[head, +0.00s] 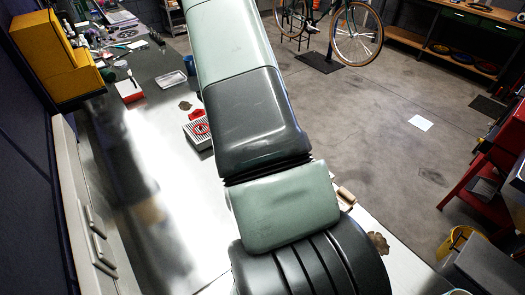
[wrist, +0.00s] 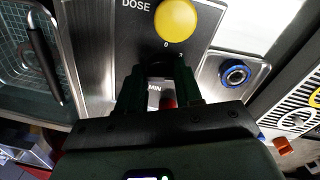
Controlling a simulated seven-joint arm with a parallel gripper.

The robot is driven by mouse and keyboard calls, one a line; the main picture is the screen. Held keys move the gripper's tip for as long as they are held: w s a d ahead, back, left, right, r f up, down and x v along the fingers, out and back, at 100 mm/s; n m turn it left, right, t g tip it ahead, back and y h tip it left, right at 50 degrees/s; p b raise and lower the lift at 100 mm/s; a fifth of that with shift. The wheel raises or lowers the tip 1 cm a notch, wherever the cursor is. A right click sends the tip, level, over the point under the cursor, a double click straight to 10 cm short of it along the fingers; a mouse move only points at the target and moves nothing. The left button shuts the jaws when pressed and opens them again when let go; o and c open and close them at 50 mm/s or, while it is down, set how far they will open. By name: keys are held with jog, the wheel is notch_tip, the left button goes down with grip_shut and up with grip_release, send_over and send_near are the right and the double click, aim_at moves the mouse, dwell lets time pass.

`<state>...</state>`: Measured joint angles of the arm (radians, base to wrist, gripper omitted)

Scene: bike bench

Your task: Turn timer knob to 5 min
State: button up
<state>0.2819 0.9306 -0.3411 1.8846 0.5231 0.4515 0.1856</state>
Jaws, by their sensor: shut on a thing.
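A grey metal panel (wrist: 205,22) fills the top middle of the wrist view, with the word DOSE and a round yellow button (wrist: 175,19). Below the button are the marks 0 and 3, and lower down the letters MIN. My gripper (wrist: 160,68) is shut on a dark knob between its fingertips, just below these marks. The fingers cover most of the knob and its scale, so I cannot read its setting. A small red part (wrist: 168,102) shows between the fingers. In the head view my arm hides the gripper and the panel.
In the head view, the metal bench (head: 150,190) has a red-and-white device (head: 197,131) beside my arm.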

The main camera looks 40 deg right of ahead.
jog(key=shift+w+a+m, duration=0.1)
jog(key=shift+a+m, duration=0.05)
jog(key=shift+m, duration=1.35)
jog(key=o, duration=0.6)
jog(key=shift+w, duration=0.1)
jog(key=shift+o, duration=0.6)
notch_tip(320, 180, up, 11)
jog(key=shift+w, duration=0.25)
